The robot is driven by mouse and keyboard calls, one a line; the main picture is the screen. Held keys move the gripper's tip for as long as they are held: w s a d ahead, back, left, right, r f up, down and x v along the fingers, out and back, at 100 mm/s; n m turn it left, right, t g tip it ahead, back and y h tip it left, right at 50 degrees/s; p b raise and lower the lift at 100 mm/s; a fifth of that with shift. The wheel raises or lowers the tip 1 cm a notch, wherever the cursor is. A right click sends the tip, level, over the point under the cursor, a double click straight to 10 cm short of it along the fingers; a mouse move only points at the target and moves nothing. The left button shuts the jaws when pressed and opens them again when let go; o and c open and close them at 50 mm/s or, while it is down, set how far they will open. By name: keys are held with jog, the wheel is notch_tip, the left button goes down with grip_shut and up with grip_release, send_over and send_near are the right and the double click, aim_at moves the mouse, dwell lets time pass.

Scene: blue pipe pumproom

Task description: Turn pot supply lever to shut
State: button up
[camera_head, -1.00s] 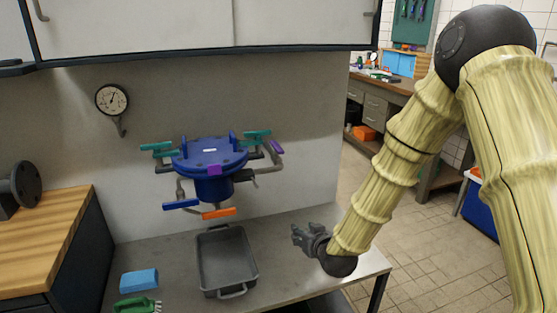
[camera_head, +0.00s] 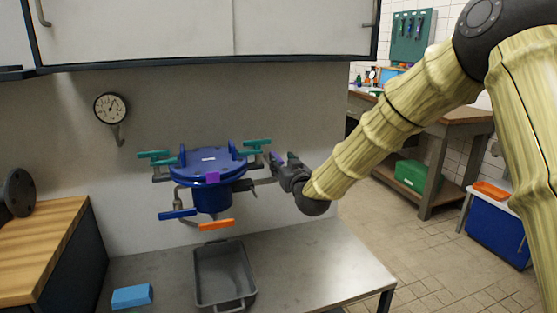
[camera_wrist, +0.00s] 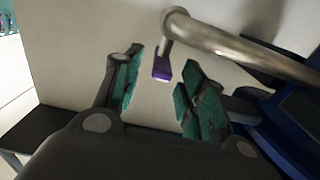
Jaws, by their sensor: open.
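A blue flanged pot (camera_head: 212,200) hangs on pipework against the wall. Levers around it are teal at left (camera_head: 154,154), teal at right (camera_head: 256,145), blue (camera_head: 178,214) and orange (camera_head: 216,225) below. A purple lever (camera_head: 277,158) is at the right; no readable label shows which lever is the pot supply one. My gripper (camera_head: 281,164) is open at this purple lever, partly hiding it. In the wrist view the purple lever (camera_wrist: 162,68) hangs from a steel pipe, framed between the teal-padded fingertips of my gripper (camera_wrist: 160,82). No contact is visible.
A grey tray (camera_head: 222,275) and a blue sponge (camera_head: 132,296) rest on the metal bench (camera_head: 320,260) below. A gauge (camera_head: 110,108) is on the wall at left. A cabinet (camera_head: 200,28) overhangs above. Open floor lies to the right.

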aim_at(278, 158)
jog(key=shift+x, duration=2.3)
jog(key=shift+c, duration=0.5)
grip_shut()
